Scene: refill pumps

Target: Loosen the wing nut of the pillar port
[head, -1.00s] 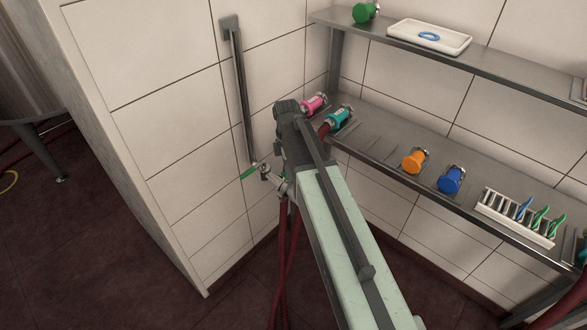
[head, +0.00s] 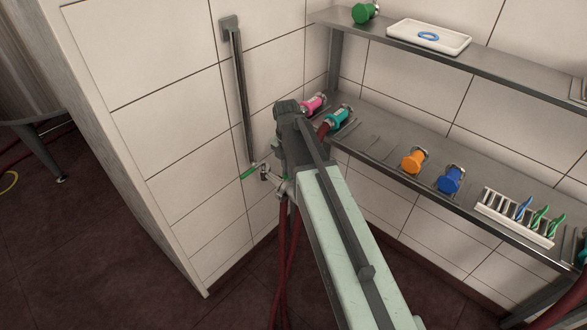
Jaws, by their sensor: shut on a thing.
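The pillar port (head: 265,173) is a small metal fitting low on the white tiled wall, at the foot of a dark vertical rail. A green lever (head: 248,172) sticks out to its left. My gripper (head: 279,180) is at the port, just right of the metal fitting. It is shut on what looks like the wing nut, but my own wrist and arm hide most of the fingers and the nut itself. How far the nut is turned cannot be seen.
A lower shelf (head: 380,165) to the right bears pink (head: 312,105), teal (head: 340,117), orange (head: 414,160) and blue (head: 451,179) couplings and a white rack (head: 515,218). Dark red hoses (head: 286,260) hang below the port.

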